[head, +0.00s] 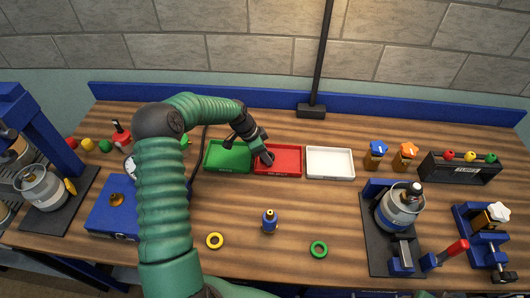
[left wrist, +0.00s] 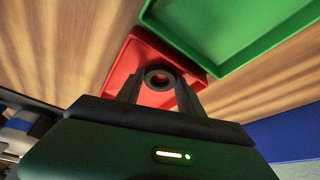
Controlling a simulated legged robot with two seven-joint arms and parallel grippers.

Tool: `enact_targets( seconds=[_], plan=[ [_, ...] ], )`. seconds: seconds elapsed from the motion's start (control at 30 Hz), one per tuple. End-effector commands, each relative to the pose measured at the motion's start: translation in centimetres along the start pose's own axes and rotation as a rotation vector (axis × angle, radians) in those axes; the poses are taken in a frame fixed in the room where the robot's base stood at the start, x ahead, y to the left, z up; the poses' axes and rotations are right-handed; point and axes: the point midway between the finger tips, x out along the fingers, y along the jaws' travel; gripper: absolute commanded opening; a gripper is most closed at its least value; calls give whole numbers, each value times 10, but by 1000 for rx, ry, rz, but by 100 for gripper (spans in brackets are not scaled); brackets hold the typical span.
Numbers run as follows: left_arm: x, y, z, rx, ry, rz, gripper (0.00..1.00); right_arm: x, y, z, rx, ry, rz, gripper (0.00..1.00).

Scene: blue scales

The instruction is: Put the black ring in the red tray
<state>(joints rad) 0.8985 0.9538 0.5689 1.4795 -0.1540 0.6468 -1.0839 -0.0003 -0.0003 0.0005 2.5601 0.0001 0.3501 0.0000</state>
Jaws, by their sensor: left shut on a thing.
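The black ring (left wrist: 160,69) shows between the fingertips of my left gripper (left wrist: 158,84) in the left wrist view, with its hole facing the camera. My left gripper (head: 265,157) is shut on it. In the head view the gripper is over the left part of the red tray (head: 290,173), and the ring cannot be made out there. The red tray also shows behind the ring in the left wrist view (left wrist: 122,68). I cannot tell whether the ring touches the tray floor. My right gripper is not in view.
A green tray (head: 228,170) adjoins the red one on the left, and a white tray (head: 330,177) stands to the right. A yellow ring (head: 214,234), a green ring (head: 319,243) and a small blue bottle (head: 270,228) are in front. A dark pole (head: 317,70) rises behind.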

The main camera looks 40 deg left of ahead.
Motion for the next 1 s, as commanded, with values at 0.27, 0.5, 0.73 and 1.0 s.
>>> enact_targets(
  seconds=[0.27,0.5,0.73,1.0],
  plan=[
    [3,3,-2,3,-1,-4,7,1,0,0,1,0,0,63],
    [10,0,4,0,2,-2,7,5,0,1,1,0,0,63],
    [11,0,5,1,0,-1,65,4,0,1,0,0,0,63],
    [12,2,6,1,-5,3,66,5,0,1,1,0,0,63]
  ],
)
